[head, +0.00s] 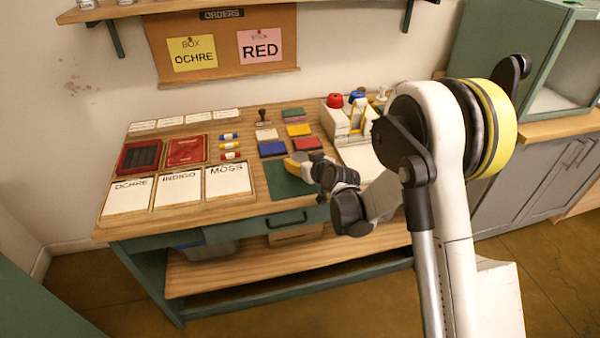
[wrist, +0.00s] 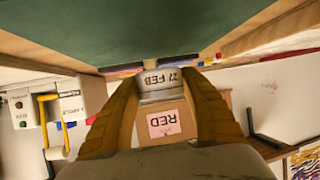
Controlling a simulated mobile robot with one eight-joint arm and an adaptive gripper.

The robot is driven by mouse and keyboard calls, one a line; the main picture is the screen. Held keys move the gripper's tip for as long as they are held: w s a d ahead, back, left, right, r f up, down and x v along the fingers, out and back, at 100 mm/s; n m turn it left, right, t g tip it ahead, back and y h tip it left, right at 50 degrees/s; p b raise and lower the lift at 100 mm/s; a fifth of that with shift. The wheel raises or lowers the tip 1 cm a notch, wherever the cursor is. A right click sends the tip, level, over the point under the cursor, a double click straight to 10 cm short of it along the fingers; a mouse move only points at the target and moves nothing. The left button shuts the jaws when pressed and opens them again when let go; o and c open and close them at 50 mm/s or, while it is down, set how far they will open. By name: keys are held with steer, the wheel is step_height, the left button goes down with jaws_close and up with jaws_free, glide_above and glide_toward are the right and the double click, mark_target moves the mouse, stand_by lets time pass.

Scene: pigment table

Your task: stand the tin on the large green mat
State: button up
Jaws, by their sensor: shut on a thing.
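The large green mat (head: 286,190) lies at the front of the table; it fills the top of the wrist view (wrist: 160,30), which is upside down. My gripper (head: 291,163) is low over the mat's back part. In the wrist view its yellow fingers (wrist: 160,82) are shut on a small pale thing lettered FEB, which appears to be the tin (wrist: 160,88). Its lettering is inverted like the rest of that view, so it looks upright. In the head view I cannot make out the tin behind the fingers. Whether it touches the mat is unclear.
Small coloured pads (head: 272,148) lie just behind the mat. The MOSS card (head: 229,182) is close to its left. A pale machine with a yellow handle (head: 346,122) stands at back right. The mat's front part looks clear.

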step_height(320, 180, down, 4)
steer(key=shift+r+b, duration=0.1)
steer(key=shift+b, duration=0.9)
steer(key=shift+r, duration=0.1)
steer(key=o, duration=1.2)
steer(key=shift+c, duration=0.2)
steer(key=p+v, duration=0.4)
steer(key=v, duration=0.8)
steer(key=shift+r, duration=0.1)
